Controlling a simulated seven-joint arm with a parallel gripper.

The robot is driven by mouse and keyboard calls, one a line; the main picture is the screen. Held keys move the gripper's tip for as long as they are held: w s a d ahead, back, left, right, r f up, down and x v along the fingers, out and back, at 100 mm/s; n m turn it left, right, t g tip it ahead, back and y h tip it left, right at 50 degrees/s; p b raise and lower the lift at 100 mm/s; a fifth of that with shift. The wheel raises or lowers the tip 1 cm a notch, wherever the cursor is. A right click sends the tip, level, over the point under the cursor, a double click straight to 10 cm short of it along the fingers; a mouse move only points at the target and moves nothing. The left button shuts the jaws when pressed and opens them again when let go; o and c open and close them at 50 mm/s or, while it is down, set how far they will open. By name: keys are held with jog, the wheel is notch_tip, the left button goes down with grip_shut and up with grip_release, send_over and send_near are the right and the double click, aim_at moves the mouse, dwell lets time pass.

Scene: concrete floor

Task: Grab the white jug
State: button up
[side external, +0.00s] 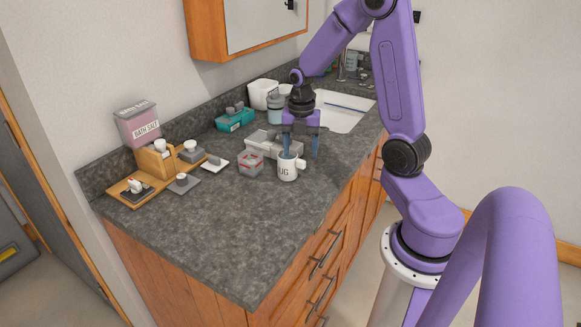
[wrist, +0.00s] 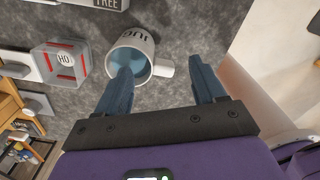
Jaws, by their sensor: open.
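The white jug (side external: 287,174) is a small mug-like vessel with dark lettering, standing upright near the front edge of the dark counter. In the wrist view the jug (wrist: 117,50) shows its blue inside, and its handle points right. My gripper (side external: 300,156) is open and points down just above the jug. In the wrist view my gripper (wrist: 160,63) has its left finger overlapping the jug's opening and its right finger beyond the handle. The handle shows between the fingers. Whether the left finger is inside the rim or above it, I cannot tell.
A clear box with red marks (side external: 250,164) stands close left of the jug. A grey-white container (side external: 262,145) lies behind. A wooden stand (side external: 155,165), a pink bath salt box (side external: 138,125) and a teal box (side external: 234,121) are farther left. The front counter is clear.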

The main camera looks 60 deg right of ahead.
aim_at(292, 167)
jog(key=shift+f, duration=1.75)
grip_shut()
